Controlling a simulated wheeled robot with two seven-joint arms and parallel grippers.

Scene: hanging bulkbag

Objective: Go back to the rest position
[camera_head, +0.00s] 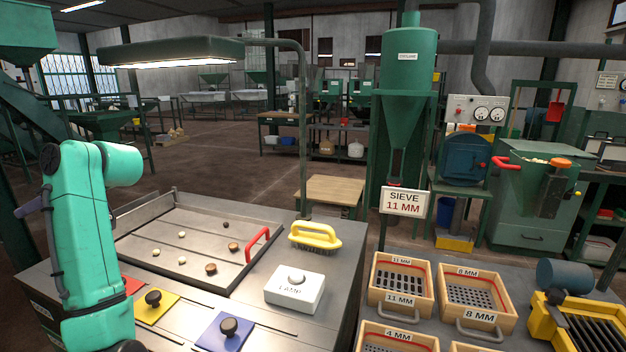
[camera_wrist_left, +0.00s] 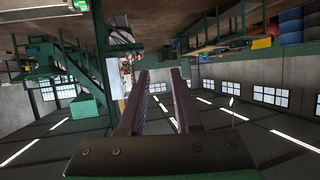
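My left arm (camera_head: 80,220) stands raised at the left of the head view, beside the grey bench. In the left wrist view my left gripper (camera_wrist_left: 160,76) shows two dark fingers apart with nothing between them. The left wrist view is upside down, with windows and lights low in it and floor at the top. The left gripper touches nothing that I can see. The fingertips cannot be made out in the head view. My right gripper shows in neither view.
The bench holds a metal tray (camera_head: 150,240) with small round pieces, a yellow-handled brush (camera_head: 315,236), a white block (camera_head: 295,290) and knobbed plates (camera_head: 156,306). Wooden sieve boxes (camera_head: 400,283) and a yellow unit (camera_head: 585,325) stand right. A lamp (camera_head: 170,50) hangs over the bench.

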